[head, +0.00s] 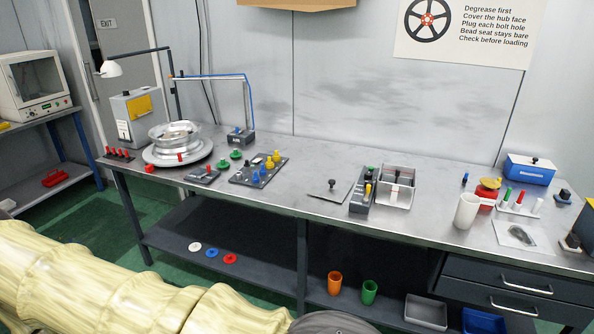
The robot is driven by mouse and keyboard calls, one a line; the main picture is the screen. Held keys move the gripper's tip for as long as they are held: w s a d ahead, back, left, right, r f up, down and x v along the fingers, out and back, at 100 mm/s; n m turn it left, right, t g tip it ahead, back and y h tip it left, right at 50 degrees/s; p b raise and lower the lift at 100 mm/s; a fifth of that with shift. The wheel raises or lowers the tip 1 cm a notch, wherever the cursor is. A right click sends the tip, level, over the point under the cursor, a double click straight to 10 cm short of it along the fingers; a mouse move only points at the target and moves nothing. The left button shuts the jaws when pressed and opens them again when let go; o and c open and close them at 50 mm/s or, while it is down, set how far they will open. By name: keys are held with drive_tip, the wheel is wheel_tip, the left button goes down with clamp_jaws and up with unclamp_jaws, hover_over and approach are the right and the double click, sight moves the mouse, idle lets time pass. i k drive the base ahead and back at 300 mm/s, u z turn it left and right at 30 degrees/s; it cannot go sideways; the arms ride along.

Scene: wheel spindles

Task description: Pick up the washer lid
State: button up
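A flat grey plate with a small black knob (336,195) lies on the workbench near its front edge, right of centre. It looks like a lid, and I take it for the washer lid, though no label shows. A grey open-topped basin (407,201) stands to its right, past a narrow dark tray of tools. A blue box (527,172) with a black knob on top stands at the back right. My pale sleeved arm crosses the lower left, well in front of the bench. My gripper is not in view.
The workbench (300,165) has a clear stretch between the plate and a dark peg board (243,180) of coloured plugs. The narrow tool tray (358,205) is close to the plate's right side. A white cup (466,212) stands further right. A wheel rim (175,136) sits left.

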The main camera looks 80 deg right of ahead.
sight(335, 189)
drive_tip(key=z, duration=0.3)
drive_tip(key=i, duration=1.35)
drive_tip(key=z, duration=1.7)
drive_tip(key=i, duration=0.75)
drive_tip(key=z, duration=0.75)
